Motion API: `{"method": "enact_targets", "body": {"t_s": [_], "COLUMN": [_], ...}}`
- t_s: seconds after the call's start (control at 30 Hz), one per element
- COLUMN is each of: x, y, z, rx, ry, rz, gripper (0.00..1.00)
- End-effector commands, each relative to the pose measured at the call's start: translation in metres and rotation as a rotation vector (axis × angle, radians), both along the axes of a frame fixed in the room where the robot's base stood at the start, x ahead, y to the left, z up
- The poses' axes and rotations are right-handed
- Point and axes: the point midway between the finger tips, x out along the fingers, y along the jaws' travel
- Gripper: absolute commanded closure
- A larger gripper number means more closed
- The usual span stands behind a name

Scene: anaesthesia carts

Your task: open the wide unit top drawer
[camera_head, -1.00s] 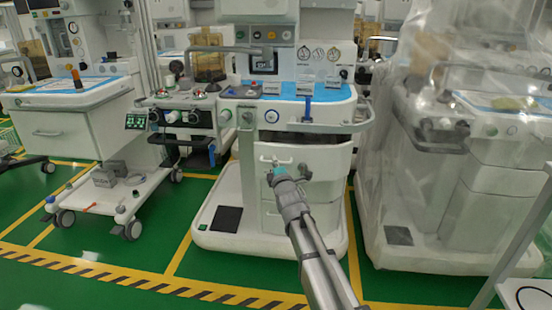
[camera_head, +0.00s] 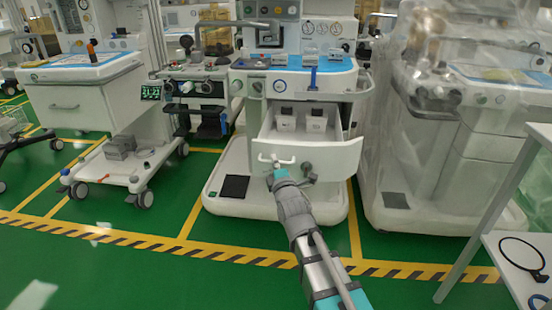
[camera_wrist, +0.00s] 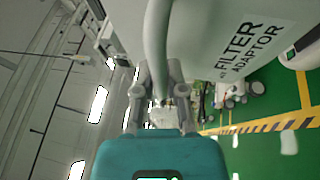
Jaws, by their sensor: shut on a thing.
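The wide unit (camera_head: 262,82) stands in the middle of the head view. Its white top drawer (camera_head: 325,157) is pulled out, and small boxes (camera_head: 287,122) show inside it. A white bar handle (camera_head: 276,160) sits on the left part of the drawer front. My gripper (camera_head: 279,171) is at this handle, shut on it. In the wrist view, the handle (camera_wrist: 157,45) runs between the two gripper fingers. The drawer front (camera_wrist: 220,40) with "FILTER ADAPTOR" lettering is beside it. The fingertips are small and partly hidden in the head view.
A white cart (camera_head: 75,100) with a closed drawer stands at the left. A plastic-covered unit (camera_head: 455,120) stands close on the right. A white table (camera_head: 520,255) with a black ring is at the lower right. Green floor (camera_head: 200,280) is free in front.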

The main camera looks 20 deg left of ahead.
Motion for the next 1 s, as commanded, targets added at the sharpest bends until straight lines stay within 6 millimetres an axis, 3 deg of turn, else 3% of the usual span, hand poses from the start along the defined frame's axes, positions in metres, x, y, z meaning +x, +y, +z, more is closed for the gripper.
{"method": "enact_targets", "body": {"t_s": [0.43, 0.47, 0.63, 1.0], "x": [-0.0015, -0.0014, -0.001, -0.0006], "y": [-0.0022, -0.0023, -0.0026, -0.0033], "z": [-0.0002, -0.0002, -0.0001, 0.0001], "rx": [-0.001, -0.001, 0.0, 0.0], "ry": [0.0, 0.0, 0.0, 0.0], "rz": [-0.002, -0.002, -0.002, -0.003], "gripper": [1.0, 0.79, 0.49, 0.49]}}
